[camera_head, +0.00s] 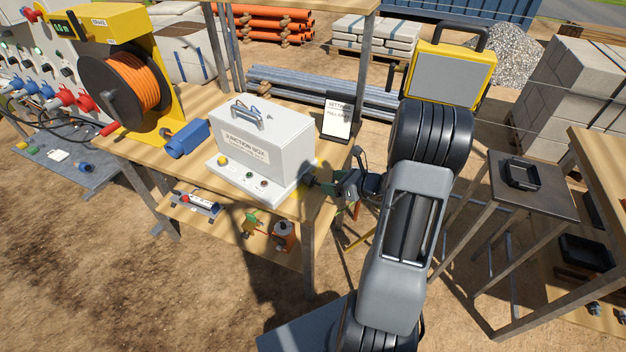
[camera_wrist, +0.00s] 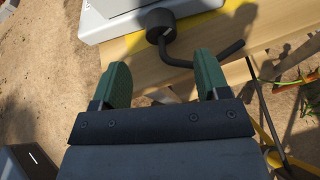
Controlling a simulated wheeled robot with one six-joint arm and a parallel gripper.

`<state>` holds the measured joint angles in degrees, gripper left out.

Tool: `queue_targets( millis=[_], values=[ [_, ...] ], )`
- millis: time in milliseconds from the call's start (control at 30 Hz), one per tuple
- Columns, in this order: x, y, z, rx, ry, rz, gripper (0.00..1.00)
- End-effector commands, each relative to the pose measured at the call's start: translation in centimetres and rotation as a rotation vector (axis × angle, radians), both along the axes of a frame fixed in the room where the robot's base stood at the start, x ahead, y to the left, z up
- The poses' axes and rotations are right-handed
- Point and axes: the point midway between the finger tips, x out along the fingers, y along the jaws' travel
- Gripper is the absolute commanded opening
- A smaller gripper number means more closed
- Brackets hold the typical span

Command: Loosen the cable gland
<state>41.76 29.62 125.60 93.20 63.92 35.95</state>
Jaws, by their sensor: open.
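The junction box (camera_head: 262,140) is a grey-white box with a handle on top, standing on the wooden bench. The cable gland (camera_wrist: 160,27) is a dark round fitting at the box's side, and a bent black cable (camera_wrist: 190,63) runs from it to the right in the wrist view. In the head view the gland (camera_head: 309,180) is small at the box's right end. My gripper (camera_wrist: 162,62) is open, with green fingers apart and nothing between them but part of the cable's view. The gland lies just beyond the fingertips; I see no contact.
A cable reel (camera_head: 124,85) and a blue connector (camera_head: 186,138) stand left on the bench (camera_head: 150,158).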

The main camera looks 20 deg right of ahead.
Motion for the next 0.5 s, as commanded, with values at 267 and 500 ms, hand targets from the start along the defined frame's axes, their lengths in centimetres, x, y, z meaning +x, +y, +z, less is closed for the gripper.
queue_targets(
  millis=[267,500],
  values=[
    [3.8,2.6,-1.9,-0.001,0.0,0.004,0.69],
    [5.7,3.8,-2.8,-0.002,0.0,0.002,0.69]
  ],
)
